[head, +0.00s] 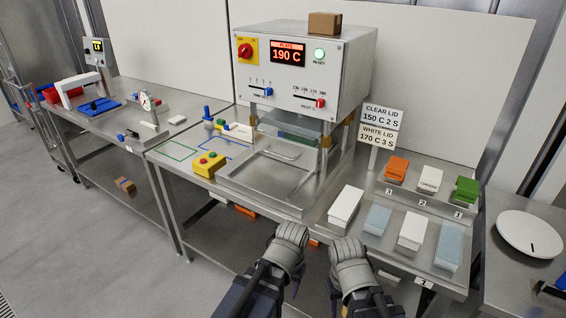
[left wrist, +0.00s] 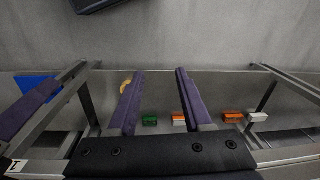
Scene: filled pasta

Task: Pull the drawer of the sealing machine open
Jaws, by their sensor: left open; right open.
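The sealing machine (head: 300,72) is a white box with a red knob and a display reading 190 C, standing on steel posts. I cannot tell how far out the drawer sits. My left gripper (head: 291,240) is in front of the bench, below and nearer than the drawer, touching nothing visible. In the left wrist view, its two fingers (left wrist: 160,100) are apart and empty. My right gripper (head: 348,253) is beside it, also clear of the drawer; its fingers are hard to make out.
A yellow button box (head: 208,164) stands left of the drawer. A sign (head: 380,127) reads clear lid 150 C 2 S, white lid 170 C 3 S.

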